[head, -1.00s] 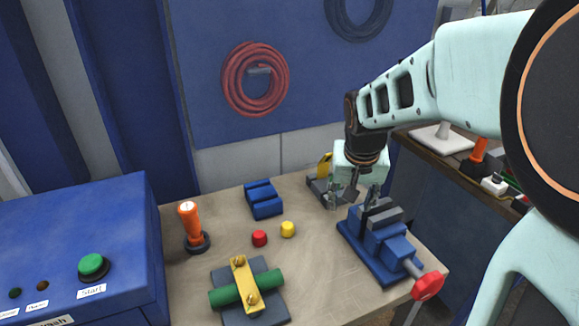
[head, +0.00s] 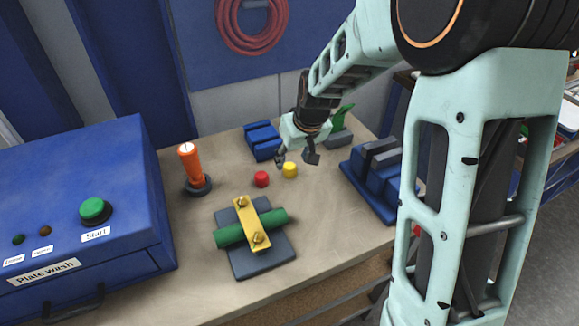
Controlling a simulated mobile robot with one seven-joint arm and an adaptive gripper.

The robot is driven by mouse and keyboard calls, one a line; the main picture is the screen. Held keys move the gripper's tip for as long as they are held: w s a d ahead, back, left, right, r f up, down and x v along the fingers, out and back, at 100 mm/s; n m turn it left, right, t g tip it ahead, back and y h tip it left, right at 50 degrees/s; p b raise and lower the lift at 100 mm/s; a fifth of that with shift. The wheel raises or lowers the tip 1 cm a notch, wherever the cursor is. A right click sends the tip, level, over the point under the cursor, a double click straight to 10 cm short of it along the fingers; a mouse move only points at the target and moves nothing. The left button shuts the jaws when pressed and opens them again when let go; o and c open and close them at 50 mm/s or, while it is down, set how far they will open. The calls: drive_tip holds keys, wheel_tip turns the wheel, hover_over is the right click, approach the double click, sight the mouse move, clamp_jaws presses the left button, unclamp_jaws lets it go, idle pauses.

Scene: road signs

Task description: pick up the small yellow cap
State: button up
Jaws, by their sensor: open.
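The small yellow cap (head: 290,170) stands on the worktable, just right of a small red cap (head: 261,179). My gripper (head: 296,160) is open and points down, with its fingers close above and behind the yellow cap in the picture. Nothing is between its fingers that I can make out. I cannot tell how high the fingertips are over the table.
A green cylinder under a yellow clamp (head: 252,224) sits in front. An orange-handled tool (head: 191,165) stands at left, beside a blue control box (head: 75,205). A blue vise (head: 372,180) is at right.

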sight(290, 166)
drive_tip(key=shift+w+p+x, duration=0.2)
drive_tip(key=shift+p+x, duration=0.35)
drive_tip(key=shift+x, duration=2.05)
drive_tip(key=shift+c, duration=0.4)
drive_tip(key=c, duration=0.7)
